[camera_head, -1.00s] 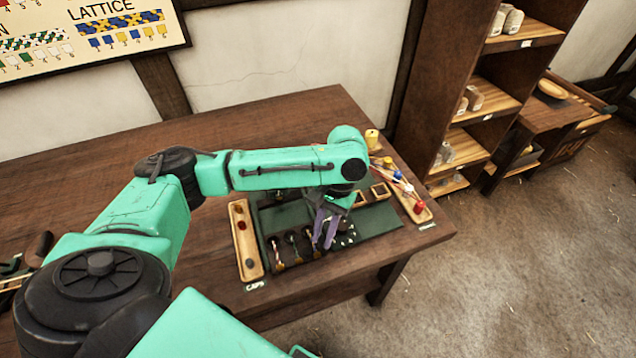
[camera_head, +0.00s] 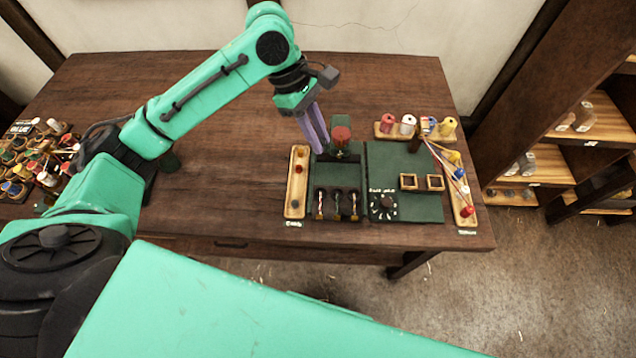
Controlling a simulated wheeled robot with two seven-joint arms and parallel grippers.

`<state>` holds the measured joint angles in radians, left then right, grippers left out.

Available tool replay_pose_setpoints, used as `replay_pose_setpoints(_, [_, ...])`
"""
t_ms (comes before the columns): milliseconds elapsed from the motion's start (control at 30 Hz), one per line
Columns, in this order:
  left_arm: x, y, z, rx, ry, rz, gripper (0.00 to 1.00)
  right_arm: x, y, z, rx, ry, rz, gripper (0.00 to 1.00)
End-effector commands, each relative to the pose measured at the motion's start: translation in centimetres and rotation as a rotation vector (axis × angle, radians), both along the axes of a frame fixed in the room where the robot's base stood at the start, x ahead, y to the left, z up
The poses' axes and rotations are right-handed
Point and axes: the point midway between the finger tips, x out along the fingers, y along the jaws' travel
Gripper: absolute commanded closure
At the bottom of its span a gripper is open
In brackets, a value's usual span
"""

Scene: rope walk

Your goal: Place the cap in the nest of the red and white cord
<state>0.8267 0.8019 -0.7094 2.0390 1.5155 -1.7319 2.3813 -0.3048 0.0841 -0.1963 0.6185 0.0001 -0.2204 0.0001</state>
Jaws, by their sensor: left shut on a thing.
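My left gripper (camera_head: 318,140) has purple fingers pointing down above the back left of the green work board. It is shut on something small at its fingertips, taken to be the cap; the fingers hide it. A long wooden caps tray (camera_head: 290,212) lies just left of the board, with an orange cap (camera_head: 301,153), a red cap (camera_head: 298,169) and a dark cap (camera_head: 295,203). Three dark nests with cord ends stand at the board's front: left nest (camera_head: 320,203), middle nest (camera_head: 337,203), right nest (camera_head: 353,203). Their cord colours are too small to tell. My right gripper is out of view.
A red-topped post (camera_head: 341,136) stands close right of the fingers.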

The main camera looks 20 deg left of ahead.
Motion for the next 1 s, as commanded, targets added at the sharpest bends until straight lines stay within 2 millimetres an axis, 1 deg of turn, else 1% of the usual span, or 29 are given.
replay_pose_setpoints(33, [0.1,-0.1,0.5,0.001,0.001,0.041,1.00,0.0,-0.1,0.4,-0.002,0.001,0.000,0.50])
replay_pose_setpoints(67, [0.2,-0.1,0.4,0.001,0.004,0.060,1.00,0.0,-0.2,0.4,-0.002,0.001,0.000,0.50])
replay_pose_setpoints(167, [0.1,-0.1,-1.7,0.003,0.010,0.078,1.00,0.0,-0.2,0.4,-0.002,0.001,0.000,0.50])
replay_pose_setpoints(400, [0.1,-0.1,-9.6,0.004,0.010,0.076,1.00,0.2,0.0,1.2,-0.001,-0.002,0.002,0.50])
replay_pose_setpoints(500, [0.1,-0.1,-12.7,0.005,0.009,0.075,1.00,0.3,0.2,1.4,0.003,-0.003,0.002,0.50])
replay_pose_setpoints(533, [0.1,0.0,-13.4,0.004,0.007,0.075,1.00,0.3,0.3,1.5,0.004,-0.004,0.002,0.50])
replay_pose_setpoints(667, [0.2,-0.1,-15.4,0.004,0.004,0.074,1.00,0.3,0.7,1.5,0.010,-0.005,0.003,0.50])
replay_pose_setpoints(833, [0.2,-0.1,-18.7,0.004,0.006,0.073,1.00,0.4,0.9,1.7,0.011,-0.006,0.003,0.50])
replay_pose_setpoints(900, [0.2,0.0,-19.4,0.004,0.003,0.072,1.00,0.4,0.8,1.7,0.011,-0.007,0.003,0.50])
replay_pose_setpoints(1000, [0.2,0.0,-19.4,0.004,0.002,0.071,1.00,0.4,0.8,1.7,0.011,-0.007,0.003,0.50])
